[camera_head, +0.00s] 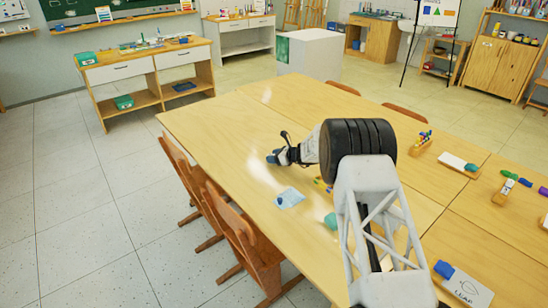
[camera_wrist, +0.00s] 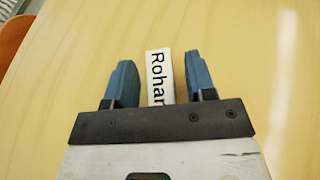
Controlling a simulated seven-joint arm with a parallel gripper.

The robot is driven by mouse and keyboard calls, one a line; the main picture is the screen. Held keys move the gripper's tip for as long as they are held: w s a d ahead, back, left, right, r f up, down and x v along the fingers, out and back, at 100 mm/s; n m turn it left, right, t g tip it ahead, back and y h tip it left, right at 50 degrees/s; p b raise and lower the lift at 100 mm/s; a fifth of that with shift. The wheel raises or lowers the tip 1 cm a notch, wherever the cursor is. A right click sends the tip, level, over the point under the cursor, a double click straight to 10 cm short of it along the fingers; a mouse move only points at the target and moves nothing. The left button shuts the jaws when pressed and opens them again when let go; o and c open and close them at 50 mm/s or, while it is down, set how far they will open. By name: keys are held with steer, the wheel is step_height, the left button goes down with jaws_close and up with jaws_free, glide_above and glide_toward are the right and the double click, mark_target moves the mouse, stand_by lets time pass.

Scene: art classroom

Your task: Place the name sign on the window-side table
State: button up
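A white name sign (camera_wrist: 157,68) with black letters reading "Rohan" or similar lies on the light wooden table (camera_wrist: 70,60) in the wrist view. My gripper (camera_wrist: 161,70) has its two blue fingers apart, one on each side of the sign, with a narrow gap on both sides. The lower part of the sign is hidden behind my gripper's dark bar. In the head view my gripper (camera_head: 277,157) is low over the left part of the wooden table (camera_head: 215,118), and the sign cannot be made out there. No window shows, so I cannot tell which table is window-side.
A pale blue card (camera_head: 290,200) and a teal object (camera_head: 331,221) lie near my arm. A wooden block holder (camera_head: 421,144), a white card (camera_head: 452,160) and a leaf card (camera_head: 470,290) lie to the right. Chairs (camera_head: 243,232) line the left edge. The table's far-left part is clear.

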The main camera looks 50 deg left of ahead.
steer(key=shift+r, duration=0.2)
steer(key=shift+v, duration=5.95)
steer(key=shift+f, duration=0.1)
steer(key=shift+w, duration=0.1)
